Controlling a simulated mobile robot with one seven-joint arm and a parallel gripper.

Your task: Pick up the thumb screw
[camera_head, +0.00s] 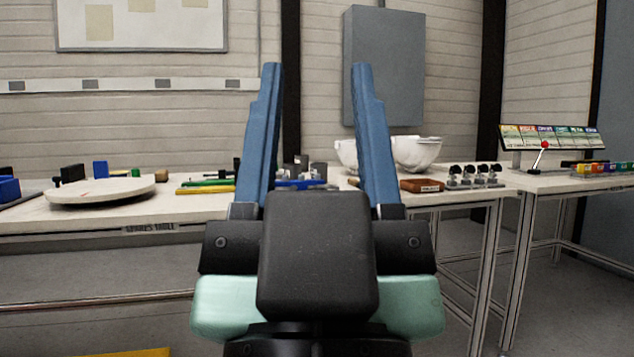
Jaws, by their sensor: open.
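My gripper (316,68) is open and empty, its two blue fingers pointing up in front of the workbench. Several small black-topped pieces on grey bases (468,177) stand in a row at the right end of the bench, right of my gripper and apart from it. They are too small to tell whether one is the thumb screw. No other thing is clearly a thumb screw. My gripper hides part of the bench middle.
White helmet shells (417,154) and a reddish-brown box (421,185) are on the bench (190,210). A round white turntable (100,191) is at left, with coloured tools right of it. A second table (590,181) holds a red-knobbed lever (540,152).

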